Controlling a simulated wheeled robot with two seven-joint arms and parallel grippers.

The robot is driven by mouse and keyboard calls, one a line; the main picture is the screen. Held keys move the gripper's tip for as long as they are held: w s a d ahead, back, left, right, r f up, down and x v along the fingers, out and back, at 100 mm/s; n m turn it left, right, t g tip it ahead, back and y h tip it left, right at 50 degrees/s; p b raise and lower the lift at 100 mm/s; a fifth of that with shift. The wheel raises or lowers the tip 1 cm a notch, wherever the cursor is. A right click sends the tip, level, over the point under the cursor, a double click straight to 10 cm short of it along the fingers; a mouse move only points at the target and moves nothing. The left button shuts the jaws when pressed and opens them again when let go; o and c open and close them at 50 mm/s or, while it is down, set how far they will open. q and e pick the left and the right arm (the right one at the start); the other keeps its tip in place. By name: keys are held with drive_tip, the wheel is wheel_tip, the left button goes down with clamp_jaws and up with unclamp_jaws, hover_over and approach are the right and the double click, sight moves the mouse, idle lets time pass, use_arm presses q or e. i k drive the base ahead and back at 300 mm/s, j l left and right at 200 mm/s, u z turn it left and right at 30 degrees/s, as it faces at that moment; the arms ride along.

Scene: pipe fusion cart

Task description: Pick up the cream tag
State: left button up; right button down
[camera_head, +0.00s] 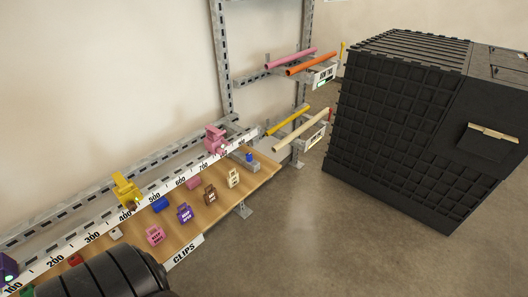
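The cream tag (234,178) stands on the wooden shelf near its right end, the last in a diagonal row of tags. It has dark lettering too small to read. A brown tag (210,194) is to its left, apart from it. No gripper of mine shows in the head view. A black rounded link, apparently part of my arm, covers the lower left corner and hides part of the shelf there.
A purple tag (184,213) and a pink tag (155,235) stand further left on the wooden shelf (257,180). A numbered white rail (172,194) runs behind, with yellow and pink clamps. A blue piece (249,157) sits beyond. A black cabinet (400,125) stands right; floor between is clear.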

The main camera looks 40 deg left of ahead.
sight(233, 179)
drive_tip(key=i+l+u, duration=0.1)
drive_tip(key=i+u, duration=0.3)
drive_tip(key=i, duration=0.15)
drive_tip(key=i+l+u, duration=0.35)
drive_tip(key=i, duration=0.15)
drive_tip(key=i+l+u, duration=0.4)
drive_tip(key=i+j, duration=0.05)
drive_tip(key=j, duration=0.05)
